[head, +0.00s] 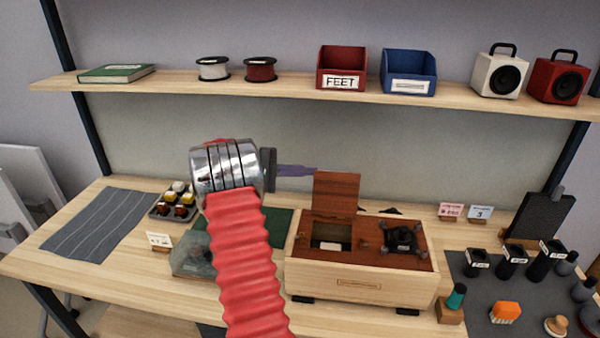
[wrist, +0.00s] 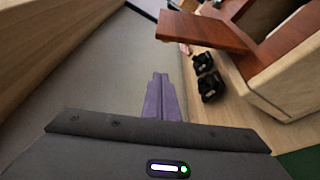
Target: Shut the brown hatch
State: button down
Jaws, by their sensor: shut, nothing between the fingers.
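The brown hatch (head: 337,192) stands open, roughly upright, at the back of the opening in the top of a light wooden box (head: 360,284). The opening in front of it shows a dark inside with a pale label. In the wrist view the hatch (wrist: 206,32) is ahead and to the right of my fingers. My gripper (head: 311,170) has thin purple fingers, shut and empty, pointing right near the hatch's upper left corner. The fingers (wrist: 158,78) look apart from the hatch in the wrist view.
A black four-armed part (head: 402,238) sits on the box's top, right of the opening. Two black objects (wrist: 208,86) lie on the table behind the box. A shelf (head: 300,92) with bins and speakers runs above. A glassy case (head: 192,256) stands left of the box.

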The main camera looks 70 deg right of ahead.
aim_at(326, 173)
jog(key=shift+s+a+r, duration=0.1)
jog(key=shift+s+r, duration=0.05)
jog(key=shift+s, duration=0.85)
jog(key=shift+s+a+r, duration=0.1)
jog(key=shift+s, duration=0.95)
jog(key=shift+s+a+r, duration=0.1)
jog(key=shift+s+r, duration=0.05)
jog(key=shift+s, duration=0.85)
jog(key=shift+w+a, duration=0.1)
jog(key=shift+a, duration=0.1)
jog(key=shift+d, duration=0.1)
jog(key=shift+s, duration=0.2)
